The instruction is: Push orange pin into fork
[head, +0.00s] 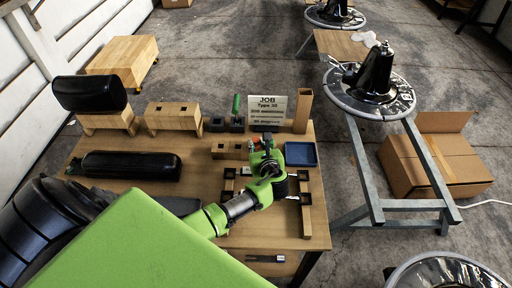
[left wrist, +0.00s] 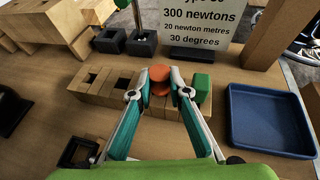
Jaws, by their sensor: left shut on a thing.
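My left gripper (left wrist: 160,85) is shut on the orange pin (left wrist: 159,73), whose round orange head shows between the two fingertips. The pin is in front of or above a wooden block (left wrist: 98,82) with square holes; I cannot tell whether it touches the block. In the head view the left gripper (head: 262,143) is over the right part of the table, and the pin is mostly hidden there. I cannot make out the fork for certain. My right gripper is not in view.
A green piece (left wrist: 202,84) is just right of the fingertips. A blue tray (head: 301,154) lies to the right. A job sign (head: 268,107) and a wooden post (head: 303,110) stand behind. Black padded parts (head: 128,165) lie at the left of the wooden table.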

